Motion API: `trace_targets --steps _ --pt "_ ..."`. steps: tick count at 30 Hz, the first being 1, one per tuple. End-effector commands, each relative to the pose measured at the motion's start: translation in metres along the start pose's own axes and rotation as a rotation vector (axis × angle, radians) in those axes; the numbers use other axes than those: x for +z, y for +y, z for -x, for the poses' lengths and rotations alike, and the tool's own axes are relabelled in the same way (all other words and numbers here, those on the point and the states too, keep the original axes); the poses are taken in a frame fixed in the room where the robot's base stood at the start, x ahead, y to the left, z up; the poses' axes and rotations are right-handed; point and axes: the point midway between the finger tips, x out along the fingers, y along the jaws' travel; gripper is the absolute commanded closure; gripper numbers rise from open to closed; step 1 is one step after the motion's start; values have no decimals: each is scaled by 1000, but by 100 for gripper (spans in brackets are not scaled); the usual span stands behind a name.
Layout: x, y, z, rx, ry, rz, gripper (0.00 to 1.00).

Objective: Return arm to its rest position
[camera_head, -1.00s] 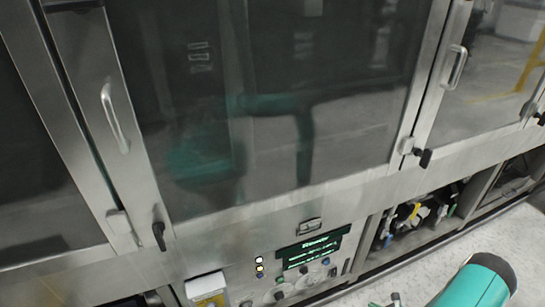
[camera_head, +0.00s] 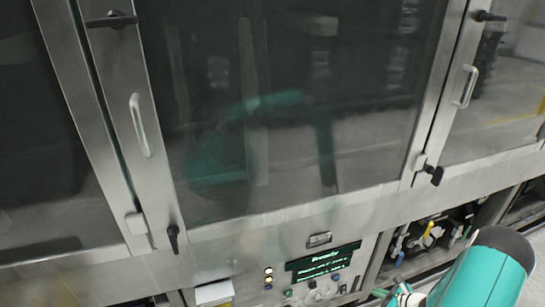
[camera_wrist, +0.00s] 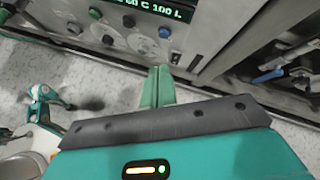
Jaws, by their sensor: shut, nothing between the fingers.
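My arm's teal link shows at the lower right in the head view, in front of the washer's lower panel. My gripper (camera_wrist: 158,87) shows in the wrist view as two teal fingers side by side, touching, with nothing between them. It is over the light floor, just short of the washer's control panel (camera_wrist: 130,28).
The tunnel washer (camera_head: 300,205) fills the head view, with closed glass doors, a door handle (camera_head: 140,125) and a lit display (camera_head: 323,263). An open bay with pipes and valves (camera_head: 430,235) lies at lower right. Speckled floor (camera_wrist: 95,75) is clear near the fingers.

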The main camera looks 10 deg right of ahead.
Motion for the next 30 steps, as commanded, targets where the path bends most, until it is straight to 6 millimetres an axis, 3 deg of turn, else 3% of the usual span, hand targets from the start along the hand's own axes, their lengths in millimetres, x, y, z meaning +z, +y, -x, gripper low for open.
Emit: trace_targets --steps 1,7,15,24,30 --pt "29 -6 4 28 -8 77 100" --pt "132 -3 23 164 -32 382 100" --pt "254 30 57 331 -46 788 100" --pt "358 91 110 484 -37 1234 100" --pt "406 135 152 560 -13 1527 100"
